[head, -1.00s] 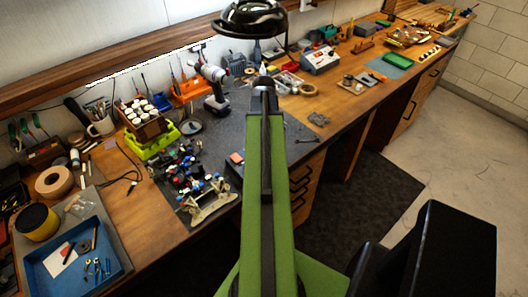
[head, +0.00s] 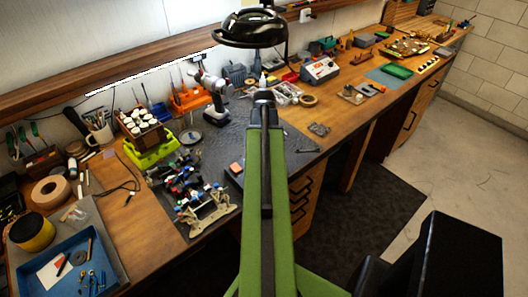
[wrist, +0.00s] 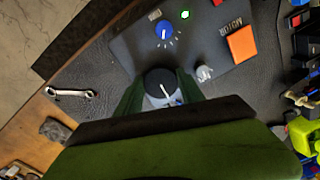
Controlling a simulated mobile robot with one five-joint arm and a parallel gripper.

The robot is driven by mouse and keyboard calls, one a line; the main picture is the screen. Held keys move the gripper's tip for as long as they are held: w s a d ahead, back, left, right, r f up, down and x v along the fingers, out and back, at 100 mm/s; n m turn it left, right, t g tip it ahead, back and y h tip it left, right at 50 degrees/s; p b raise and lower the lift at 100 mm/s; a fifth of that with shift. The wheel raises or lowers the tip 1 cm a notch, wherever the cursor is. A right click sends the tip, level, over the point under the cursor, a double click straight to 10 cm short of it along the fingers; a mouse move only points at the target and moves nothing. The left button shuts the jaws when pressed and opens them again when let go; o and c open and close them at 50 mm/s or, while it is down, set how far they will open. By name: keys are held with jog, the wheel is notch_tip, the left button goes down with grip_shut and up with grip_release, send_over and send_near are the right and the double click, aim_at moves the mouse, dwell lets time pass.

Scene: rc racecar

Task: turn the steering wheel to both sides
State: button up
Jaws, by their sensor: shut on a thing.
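A black round knob with a white line (wrist: 160,82), which I take for the steering wheel, stands on a dark control panel (wrist: 130,45) in the wrist view. My gripper (wrist: 161,92) is shut on it, with a dark green finger on each side. The knob is hidden behind my arm in the head view. The racecar (head: 200,195), a bare chassis with blue and red parts, sits on the dark mat left of my arm. Which way its wheels point is too small to tell.
The panel also has a blue knob (wrist: 164,31), an orange motor button (wrist: 240,44) and a small white switch (wrist: 204,73). A wrench (wrist: 72,93) lies beside it. A blue tray (head: 115,262) and a lime-green stand (head: 152,155) are left on the bench.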

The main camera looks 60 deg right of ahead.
jog(key=m, duration=0.3)
jog(key=shift+m, duration=0.4)
jog(key=m, duration=0.4)
jog(key=shift+w, duration=0.1)
jog(key=shift+m, duration=0.3)
